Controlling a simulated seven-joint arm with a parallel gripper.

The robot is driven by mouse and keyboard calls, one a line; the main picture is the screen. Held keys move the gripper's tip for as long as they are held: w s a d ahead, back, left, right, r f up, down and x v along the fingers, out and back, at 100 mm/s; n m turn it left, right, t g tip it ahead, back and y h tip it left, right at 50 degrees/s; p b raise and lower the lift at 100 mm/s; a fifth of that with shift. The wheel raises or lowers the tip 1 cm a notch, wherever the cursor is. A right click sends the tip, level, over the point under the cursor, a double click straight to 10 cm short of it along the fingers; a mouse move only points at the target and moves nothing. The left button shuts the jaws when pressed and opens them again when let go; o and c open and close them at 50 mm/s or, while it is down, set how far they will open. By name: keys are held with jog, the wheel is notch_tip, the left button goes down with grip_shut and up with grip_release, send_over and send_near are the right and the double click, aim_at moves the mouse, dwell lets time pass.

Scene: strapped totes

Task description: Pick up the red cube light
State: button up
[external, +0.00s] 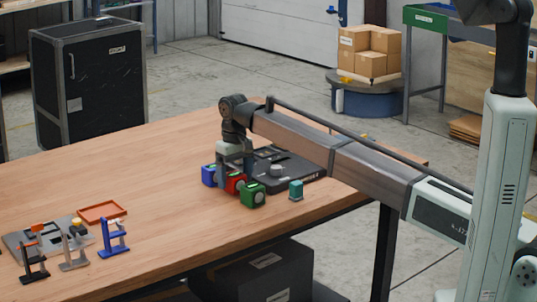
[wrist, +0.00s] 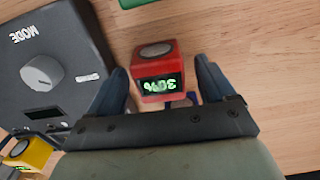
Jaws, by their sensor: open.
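The red cube light (wrist: 157,73) is in the wrist view, near the top middle, with a round grey button on top and a lit display reading 30%. In the external view the red cube light (external: 235,182) stands on the table between a blue cube light (external: 209,175) and a green cube light (external: 253,195), partly hidden by my gripper. My gripper (wrist: 162,85) is open, pointing down over the red cube light, with one finger on either side of it. Gaps show between the fingers and the cube in the wrist view. A small piece of blue shows near the right finger.
A dark device with a dial (wrist: 40,72) marked MODE lies close to the left finger. A teal object (external: 296,190) stands to the right. An orange tray (external: 102,211) and several small stands are at the table's left. A yellow object (wrist: 30,153) shows lower left.

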jog(key=shift+f, duration=0.85)
jog(key=shift+c, duration=0.5)
jog(key=c, duration=1.1)
